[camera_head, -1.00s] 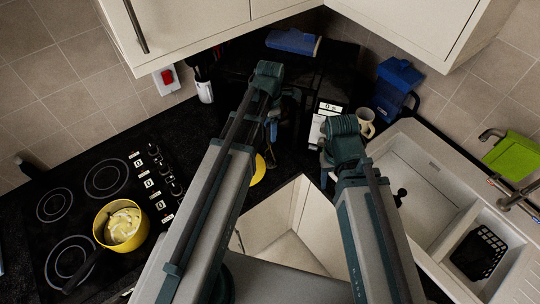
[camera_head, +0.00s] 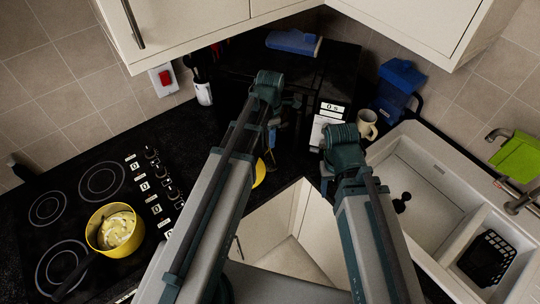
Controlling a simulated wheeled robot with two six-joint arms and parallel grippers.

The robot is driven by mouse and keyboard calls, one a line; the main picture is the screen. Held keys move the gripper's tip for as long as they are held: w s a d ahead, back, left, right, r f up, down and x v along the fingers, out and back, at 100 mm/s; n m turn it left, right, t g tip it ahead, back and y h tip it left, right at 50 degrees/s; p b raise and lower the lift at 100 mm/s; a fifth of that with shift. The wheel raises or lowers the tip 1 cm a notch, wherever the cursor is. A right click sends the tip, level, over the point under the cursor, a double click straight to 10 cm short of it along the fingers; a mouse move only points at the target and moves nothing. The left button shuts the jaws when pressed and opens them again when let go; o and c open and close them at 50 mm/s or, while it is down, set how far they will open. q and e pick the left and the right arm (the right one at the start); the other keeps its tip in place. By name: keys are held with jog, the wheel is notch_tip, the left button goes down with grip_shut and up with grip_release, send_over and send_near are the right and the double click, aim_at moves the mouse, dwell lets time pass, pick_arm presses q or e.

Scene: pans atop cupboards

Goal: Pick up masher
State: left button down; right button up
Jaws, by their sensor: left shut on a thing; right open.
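My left gripper (camera_head: 272,136) is small and partly hidden behind its own arm, in front of the black microwave. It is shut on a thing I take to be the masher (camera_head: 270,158). Only a thin dark part of it shows below the jaws; its shape is hard to make out. A yellow pan (camera_head: 259,173) shows just below, mostly hidden by my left arm. I cannot tell whether the masher touches it. My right gripper (camera_head: 326,178) is open, mostly hidden by its wrist, above the counter's front edge.
A yellow pot (camera_head: 115,231) with pale contents stands on the black hob (camera_head: 48,210) at left. A microwave (camera_head: 300,75) stands at the back, with a cream mug (camera_head: 367,124) and a blue container (camera_head: 396,88) to its right. A white sink (camera_head: 425,185) lies at right. Cupboards (camera_head: 185,25) overhang.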

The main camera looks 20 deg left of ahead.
dwell(0.3)
pick_arm(q)
notch_tip(320, 180, up, 10)
jog(key=p, duration=1)
jog(key=c, duration=1.2)
grip_release()
grip_shut()
